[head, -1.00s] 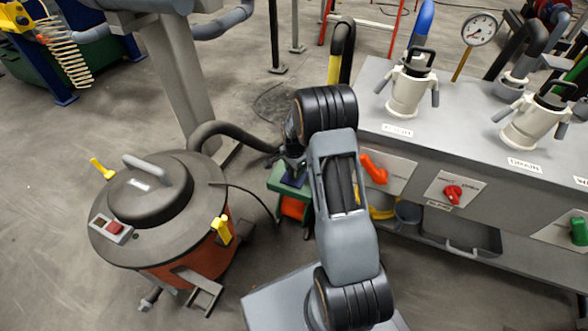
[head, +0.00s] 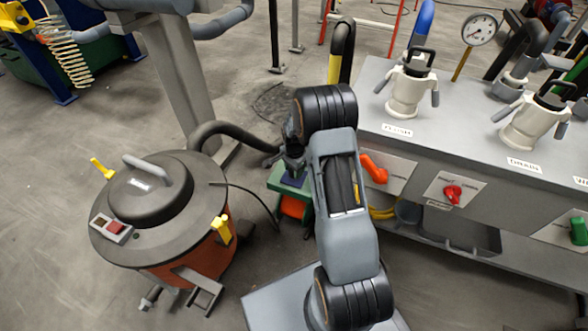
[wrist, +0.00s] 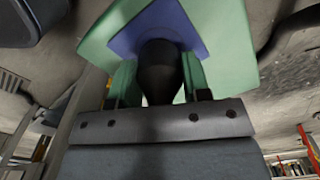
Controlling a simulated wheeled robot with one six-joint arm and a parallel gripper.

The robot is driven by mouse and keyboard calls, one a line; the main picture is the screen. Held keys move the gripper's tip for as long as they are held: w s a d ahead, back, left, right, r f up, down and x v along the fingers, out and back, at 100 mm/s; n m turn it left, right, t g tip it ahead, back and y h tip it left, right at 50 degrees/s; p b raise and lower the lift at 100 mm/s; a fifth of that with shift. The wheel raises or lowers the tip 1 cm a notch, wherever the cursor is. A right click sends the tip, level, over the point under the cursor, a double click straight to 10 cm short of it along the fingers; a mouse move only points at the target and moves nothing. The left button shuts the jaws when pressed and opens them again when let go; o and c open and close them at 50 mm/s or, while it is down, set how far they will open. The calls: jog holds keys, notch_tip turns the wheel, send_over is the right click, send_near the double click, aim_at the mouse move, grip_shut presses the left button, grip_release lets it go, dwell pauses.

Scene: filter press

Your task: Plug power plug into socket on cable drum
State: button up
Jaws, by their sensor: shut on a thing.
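The cable drum (head: 277,182) is a green frame with an orange reel, standing on the floor between the round vacuum-like machine and the grey bench. The plug's front end is against or just over the blue panel. Its contact face is hidden, so I cannot tell if it is seated.
The round machine (head: 145,215) with a dark lid stands left of the drum, with a thick hose and a thin black cable running toward it. The grey bench (head: 470,125) with valves and knobs is close on the right. Open floor (head: 50,180) lies left.

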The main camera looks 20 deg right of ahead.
jog(key=shift+f+b, duration=0.3)
jog(key=shift+f, duration=0.35)
dwell(0.8)
jog(key=o, duration=0.9)
jog(key=shift+o, duration=0.2)
notch_tip(320, 180, up, 14)
jog(key=p, duration=0.5)
jog(key=s+a+r+n+t+p, duration=0.1)
jog(key=s+a+r+n+p, duration=0.15)
jog(key=r+p, duration=0.55)
jog(key=s+a+r+n+p, duration=0.2)
jog(key=s+r+p, duration=0.15)
jog(key=r, duration=0.75)
jog(key=s+a+r+n+t+p, duration=0.1)
jog(key=s+a+r+n+p, duration=0.3)
jog(key=r, duration=0.6)
jog(key=s+a+r+n+p, duration=0.1)
jog(key=s+r+n+p, duration=0.2)
jog(key=s+r+p, duration=0.3)
jog(key=s+a+r+n+t+p, duration=0.1)
jog(key=s+r+n+p, duration=0.2)
jog(key=s+r+p, duration=0.3)
notch_tip(320, 180, up, 5)
jog(key=shift+a+f+t+p, duration=0.15)
jog(key=shift+t+p, duration=0.15)
jog(key=shift+p, duration=0.9)
